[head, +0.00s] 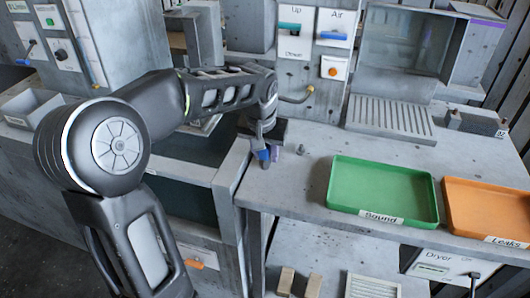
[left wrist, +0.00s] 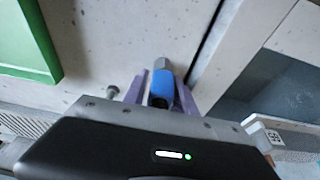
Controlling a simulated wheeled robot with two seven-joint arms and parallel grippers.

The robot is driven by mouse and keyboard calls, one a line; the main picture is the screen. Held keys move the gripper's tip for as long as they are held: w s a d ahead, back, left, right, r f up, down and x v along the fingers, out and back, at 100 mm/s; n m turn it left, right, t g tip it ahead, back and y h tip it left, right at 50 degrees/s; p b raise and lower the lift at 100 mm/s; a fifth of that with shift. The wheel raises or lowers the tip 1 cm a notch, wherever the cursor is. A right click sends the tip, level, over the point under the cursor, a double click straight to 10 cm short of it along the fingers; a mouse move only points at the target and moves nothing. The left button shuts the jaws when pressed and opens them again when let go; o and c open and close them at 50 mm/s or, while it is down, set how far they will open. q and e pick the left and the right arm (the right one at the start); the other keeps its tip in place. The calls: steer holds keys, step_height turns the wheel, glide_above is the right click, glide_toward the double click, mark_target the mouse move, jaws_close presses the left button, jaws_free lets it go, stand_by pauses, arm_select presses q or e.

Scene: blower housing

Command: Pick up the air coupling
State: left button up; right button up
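The air coupling (head: 263,156), which I take to be the small blue piece with a grey end, is at the left edge of the grey bench. In the left wrist view the blue coupling (left wrist: 162,84) sits between the two purple fingers of my left gripper (left wrist: 165,88). A narrow gap shows on its left side; the right finger is very close to it, and I cannot tell whether they touch. In the head view my left gripper (head: 270,153) points down over the bench edge, and part of the coupling is hidden. My right gripper is not seen.
A green tray (head: 385,190) marked Sound and an orange tray (head: 490,212) marked Leaks lie to the right. A small grey bolt-like piece (head: 301,149) stands close to the gripper. A panel with Up/Down and Air switches (head: 335,27) rises behind. A brass-tipped hose (head: 300,96) sticks out.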

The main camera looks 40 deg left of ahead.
arm_select(q)
jaws_close()
steer(key=shift+r, duration=0.1)
stand_by(0.4)
step_height(320, 180, up, 10)
steer(key=shift+f, duration=0.1)
stand_by(0.4)
steer(key=shift+p, duration=0.3)
